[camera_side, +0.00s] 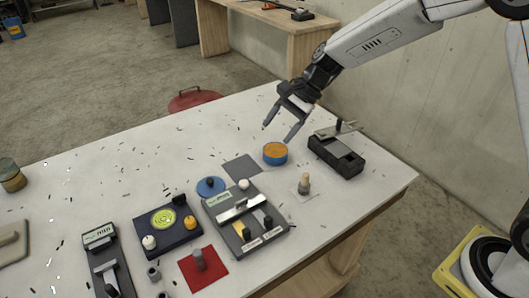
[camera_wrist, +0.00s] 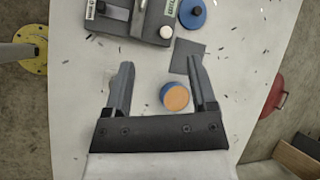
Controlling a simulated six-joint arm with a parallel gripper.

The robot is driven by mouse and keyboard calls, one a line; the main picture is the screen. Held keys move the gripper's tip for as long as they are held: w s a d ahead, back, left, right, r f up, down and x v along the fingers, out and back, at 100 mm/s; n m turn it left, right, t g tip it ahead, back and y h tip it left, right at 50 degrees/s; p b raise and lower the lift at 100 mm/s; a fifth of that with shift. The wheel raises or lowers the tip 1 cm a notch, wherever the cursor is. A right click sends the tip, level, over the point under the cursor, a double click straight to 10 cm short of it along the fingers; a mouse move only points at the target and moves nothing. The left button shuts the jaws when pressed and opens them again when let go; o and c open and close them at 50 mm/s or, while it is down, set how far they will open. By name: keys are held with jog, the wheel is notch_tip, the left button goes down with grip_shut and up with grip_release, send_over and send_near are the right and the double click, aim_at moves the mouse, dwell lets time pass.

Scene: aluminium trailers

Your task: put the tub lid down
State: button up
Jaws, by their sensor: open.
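The tub lid (camera_side: 203,190) is a round blue disc with a dark knob. It lies on the white table beside a grey square pad (camera_side: 241,169), off the pad. It also shows at the top of the wrist view (camera_wrist: 185,20). The blue tub (camera_side: 275,156) stands open with orange contents; in the wrist view it (camera_wrist: 174,97) appears between the jaws, nearer the right finger. My gripper (camera_side: 277,134) is open and empty above the table near the tub, with both fingers showing in the wrist view (camera_wrist: 161,63).
A grey device (camera_side: 220,207) with a white knob stands close to the lid. A black block-shaped device (camera_side: 337,155) and a small peg (camera_side: 304,184) are near the tub. A red square (camera_side: 214,272) and dark panels lie at the front.

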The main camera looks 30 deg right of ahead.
jog(key=w+a+f+m+t+y, duration=0.1)
jog(key=w+a+m+y, duration=0.25)
jog(key=w, duration=0.25)
jog(key=w+a+f+m+y, duration=0.1)
jog(key=w+a+m+y, duration=0.25)
jog(key=w, duration=0.25)
jog(key=h, duration=0.1)
send_near(211, 180)
jog(key=x, duration=0.3)
jog(key=shift+d+f, duration=0.15)
jog(key=shift+f, duration=0.05)
jog(key=shift+r+x, duration=0.1)
jog(key=shift+x, duration=1.8)
jog(key=shift+r+x, duration=0.15)
jog(key=shift+x, duration=1.8)
jog(key=shift+w, duration=0.1)
grip_shut()
